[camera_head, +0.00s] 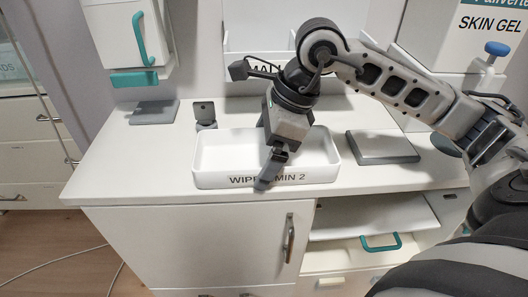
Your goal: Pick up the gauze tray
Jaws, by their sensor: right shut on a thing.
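A white open tray (215,165) stands on the white counter, its front label partly hidden and reading "WIP… MIN 2". No label reading "gauze" shows in view. My right gripper (266,180) reaches down over the tray from above. Its fingers are shut on the front wall near the middle and cover part of the label. The tray looks empty where its inside shows, and it appears to rest on the counter. My left gripper is not in view.
A grey flat device (382,147) lies right of the tray. A small dark stand (205,115) and a grey plate (154,112) are behind left. Below are a cabinet door (200,245) and a teal-handled drawer (380,243).

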